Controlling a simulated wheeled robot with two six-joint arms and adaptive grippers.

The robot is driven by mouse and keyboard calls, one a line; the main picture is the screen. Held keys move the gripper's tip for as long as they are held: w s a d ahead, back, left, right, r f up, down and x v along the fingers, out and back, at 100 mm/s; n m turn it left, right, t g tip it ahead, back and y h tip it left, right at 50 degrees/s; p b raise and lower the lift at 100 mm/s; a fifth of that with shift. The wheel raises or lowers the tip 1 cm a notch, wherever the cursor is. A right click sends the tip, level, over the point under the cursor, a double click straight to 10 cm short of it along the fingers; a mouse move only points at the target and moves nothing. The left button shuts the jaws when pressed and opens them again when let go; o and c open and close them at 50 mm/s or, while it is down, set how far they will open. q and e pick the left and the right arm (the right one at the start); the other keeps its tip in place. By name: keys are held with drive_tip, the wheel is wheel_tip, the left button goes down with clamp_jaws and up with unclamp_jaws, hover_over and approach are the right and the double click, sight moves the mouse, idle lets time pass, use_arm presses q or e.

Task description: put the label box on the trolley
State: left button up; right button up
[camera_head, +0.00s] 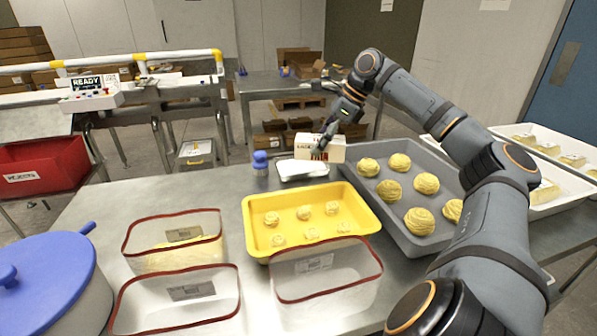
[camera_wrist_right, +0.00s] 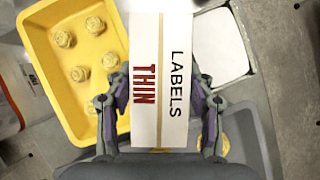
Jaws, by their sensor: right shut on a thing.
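The label box (camera_head: 308,146) is white with "LABELS" and "THIN" printed on it. In the right wrist view the label box (camera_wrist_right: 146,80) sits between both fingers of the right gripper (camera_wrist_right: 160,115). I cannot tell whether the box touches the table. A grey steel stand (camera_head: 262,82), possibly the trolley, is behind the table with cartons on top and below. My left gripper is out of view.
Clear bins and a blue-lidded pot (camera_head: 40,262) fill the front. A red bin (camera_head: 40,170) is left.

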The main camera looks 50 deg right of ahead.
sight(307, 138)
drive_tip(key=shift+w+a+r+p, duration=0.1)
drive_tip(key=shift+w+a+p, duration=0.35)
drive_tip(key=shift+w+p, duration=0.25)
drive_tip(key=w+a+p, duration=0.1)
drive_tip(key=p, duration=0.3)
drive_tip(key=shift+w+a+p, duration=0.3)
drive_tip(key=shift+a+p, duration=0.05)
drive_tip(key=shift+a, duration=0.05)
drive_tip(key=w+a+f, duration=0.1)
drive_tip(key=w+f, duration=0.1)
drive_tip(key=f, duration=0.1)
drive_tip(key=w+a+f+p, duration=0.1)
drive_tip(key=w+a+f, duration=0.1)
drive_tip(key=w+a+f+p, duration=0.1)
drive_tip(key=w+f, duration=0.2)
drive_tip(key=shift+a+f, duration=0.3)
drive_tip(key=shift+a, duration=0.05)
drive_tip(key=shift+w+a+f, duration=0.15)
drive_tip(key=shift+f, duration=0.2)
wheel_tip(307, 138, down, 3)
drive_tip(key=shift+w+f, duration=0.1)
drive_tip(key=shift+f, duration=0.1)
use_arm(q)
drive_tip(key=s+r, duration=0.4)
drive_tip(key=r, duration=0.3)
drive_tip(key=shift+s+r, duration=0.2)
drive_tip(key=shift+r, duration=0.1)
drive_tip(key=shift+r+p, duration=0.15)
drive_tip(key=shift+p, duration=0.15)
